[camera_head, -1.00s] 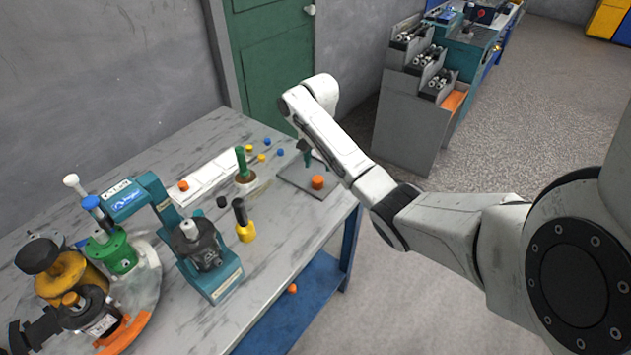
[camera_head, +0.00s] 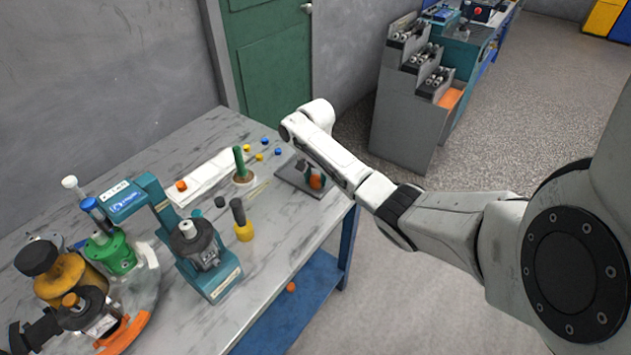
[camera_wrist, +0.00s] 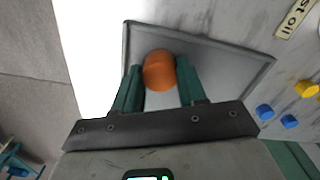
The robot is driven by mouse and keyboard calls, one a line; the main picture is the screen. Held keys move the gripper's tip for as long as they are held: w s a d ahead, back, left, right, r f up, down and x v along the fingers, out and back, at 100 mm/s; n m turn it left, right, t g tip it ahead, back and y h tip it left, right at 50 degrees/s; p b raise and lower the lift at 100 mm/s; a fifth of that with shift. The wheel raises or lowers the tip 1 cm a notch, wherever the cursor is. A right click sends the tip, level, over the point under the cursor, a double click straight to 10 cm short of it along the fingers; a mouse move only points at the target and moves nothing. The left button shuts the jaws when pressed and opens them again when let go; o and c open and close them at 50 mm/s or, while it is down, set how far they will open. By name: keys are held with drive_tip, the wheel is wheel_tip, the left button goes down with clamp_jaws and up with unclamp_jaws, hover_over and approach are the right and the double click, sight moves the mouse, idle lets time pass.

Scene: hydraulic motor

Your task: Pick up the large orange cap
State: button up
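The large orange cap (camera_wrist: 159,72) sits on a grey tray (camera_wrist: 225,68) at the table's right edge. It also shows in the head view (camera_head: 316,182), partly covered by my gripper. My gripper (camera_wrist: 160,85) is open, with its two green fingers on either side of the cap. In the head view my gripper (camera_head: 308,177) is low over the tray.
Small blue caps (camera_wrist: 265,112) and a yellow cap (camera_wrist: 306,89) lie beside the tray. A green-handled tool (camera_head: 240,163), a yellow-based tool (camera_head: 243,228) and a teal press (camera_head: 212,275) stand farther left. A smaller orange cap (camera_head: 181,186) lies on a white strip.

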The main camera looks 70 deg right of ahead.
drive_tip(key=c, duration=0.6)
drive_tip(key=shift+o, duration=0.2)
